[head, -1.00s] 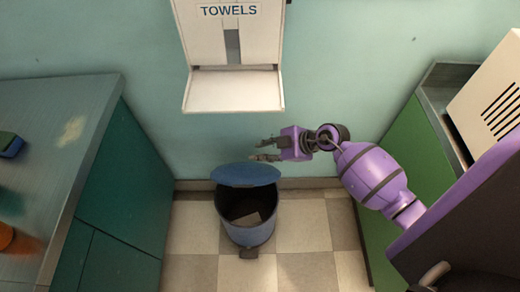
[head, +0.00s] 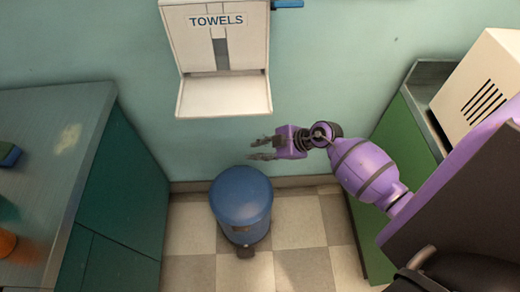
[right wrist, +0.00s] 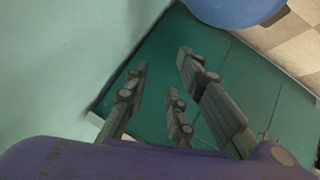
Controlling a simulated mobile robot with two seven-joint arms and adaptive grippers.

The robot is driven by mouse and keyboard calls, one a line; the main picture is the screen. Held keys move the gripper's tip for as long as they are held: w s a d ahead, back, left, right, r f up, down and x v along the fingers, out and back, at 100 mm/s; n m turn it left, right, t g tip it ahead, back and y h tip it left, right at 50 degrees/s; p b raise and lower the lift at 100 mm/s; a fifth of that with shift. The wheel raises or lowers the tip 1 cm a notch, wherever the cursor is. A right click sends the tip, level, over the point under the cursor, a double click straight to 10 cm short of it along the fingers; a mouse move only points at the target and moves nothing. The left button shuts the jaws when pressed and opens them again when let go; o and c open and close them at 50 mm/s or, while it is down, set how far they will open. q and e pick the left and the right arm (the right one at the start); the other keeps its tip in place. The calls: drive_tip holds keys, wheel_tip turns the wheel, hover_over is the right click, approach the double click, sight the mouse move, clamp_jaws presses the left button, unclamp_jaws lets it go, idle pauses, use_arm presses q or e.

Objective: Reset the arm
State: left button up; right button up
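My right gripper (head: 262,149) is in the middle of the head view, in front of the green wall, above and to the right of the bin. Its fingers are spread open with nothing between them. They also show apart and empty in the right wrist view (right wrist: 160,85). My purple right arm comes in from the right. My left gripper is not in view.
A blue pedal bin (head: 241,200) with its lid shut stands on the checkered floor below the towel dispenser (head: 222,95). Its blue lid shows at the top of the right wrist view (right wrist: 235,10). A counter (head: 60,115) is at left. A white box (head: 485,85) sits on the right counter.

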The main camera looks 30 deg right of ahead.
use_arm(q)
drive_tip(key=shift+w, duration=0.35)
use_arm(e)
drive_tip(key=w+a+r+m+t, duration=0.15)
drive_tip(key=w+r+t, duration=0.25)
drive_tip(key=r+t, duration=0.65)
drive_tip(key=s+d+f+m+g+h+p, duration=0.2)
drive_tip(key=s+f+m+h, duration=0.25)
drive_tip(key=s, duration=0.35)
drive_tip(key=s+d+f+m+g+h+p, duration=0.1)
drive_tip(key=s+d+f+m+g+h, duration=0.15)
drive_tip(key=s+m, duration=0.35)
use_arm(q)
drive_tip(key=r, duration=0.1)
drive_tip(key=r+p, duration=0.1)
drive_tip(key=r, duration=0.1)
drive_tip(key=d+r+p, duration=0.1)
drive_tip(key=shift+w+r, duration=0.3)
use_arm(e)
drive_tip(key=s+a+f+m+g, duration=0.1)
drive_tip(key=s+a+f+g, duration=0.1)
drive_tip(key=s, duration=0.7)
drive_tip(key=s+a+f+m+g, duration=0.2)
drive_tip(key=s+a+f, duration=0.1)
drive_tip(key=s, duration=0.7)
drive_tip(key=shift+s+a+f, duration=0.15)
drive_tip(key=shift+s+f, duration=0.1)
drive_tip(key=shift+f, duration=0.45)
